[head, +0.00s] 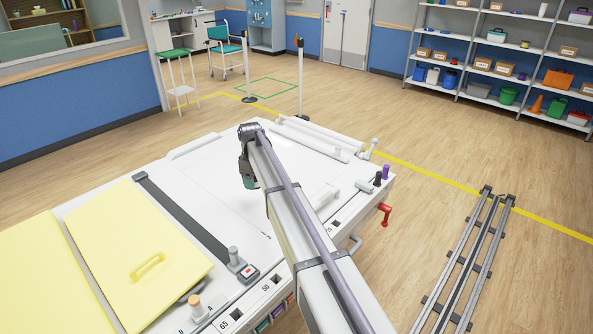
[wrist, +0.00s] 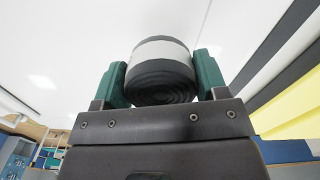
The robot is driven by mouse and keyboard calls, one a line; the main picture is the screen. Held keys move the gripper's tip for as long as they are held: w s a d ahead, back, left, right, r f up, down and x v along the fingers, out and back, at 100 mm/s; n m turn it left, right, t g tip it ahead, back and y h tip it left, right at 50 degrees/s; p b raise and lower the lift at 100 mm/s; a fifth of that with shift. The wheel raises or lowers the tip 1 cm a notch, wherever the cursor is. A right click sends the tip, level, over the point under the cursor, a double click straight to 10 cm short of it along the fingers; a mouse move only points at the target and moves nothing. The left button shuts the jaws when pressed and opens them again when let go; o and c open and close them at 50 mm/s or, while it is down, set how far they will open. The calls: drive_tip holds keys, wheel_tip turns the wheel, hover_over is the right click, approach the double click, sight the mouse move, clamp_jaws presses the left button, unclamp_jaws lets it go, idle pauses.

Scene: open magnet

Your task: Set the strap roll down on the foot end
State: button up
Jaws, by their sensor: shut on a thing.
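My gripper (wrist: 160,82) is shut on the strap roll (wrist: 160,78), a dark coiled roll with a pale band, held between two green fingers in the wrist view. In the head view my gripper (head: 249,180) shows as a small green part beside my arm, over the white table (head: 195,185). My arm hides most of it there, and I cannot make out the roll. I cannot tell how high the roll is above the white surface. No label in view marks which end is the foot end.
A yellow pad (head: 135,250) lies on the table's left part. A dark strap (head: 190,220) with a buckle runs across beside it. Small posts and black and purple knobs (head: 386,171) stand along the right edge, with a red handle (head: 385,213) below. The white top around my gripper looks mostly clear.

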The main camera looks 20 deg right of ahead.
sight(261, 206)
drive_tip(key=shift+d, duration=0.65)
drive_tip(key=shift+d+m, duration=0.15)
drive_tip(key=shift+m, duration=0.25)
drive_tip(key=shift+f, duration=0.1)
drive_tip(key=f+b, duration=1)
drive_tip(key=shift+a+f, duration=0.15)
drive_tip(key=shift+a, duration=0.1)
drive_tip(key=shift+r, duration=0.25)
drive_tip(key=shift+c, duration=0.3)
drive_tip(key=shift+f, duration=0.2)
drive_tip(key=o, duration=1)
drive_tip(key=shift+r, duration=0.15)
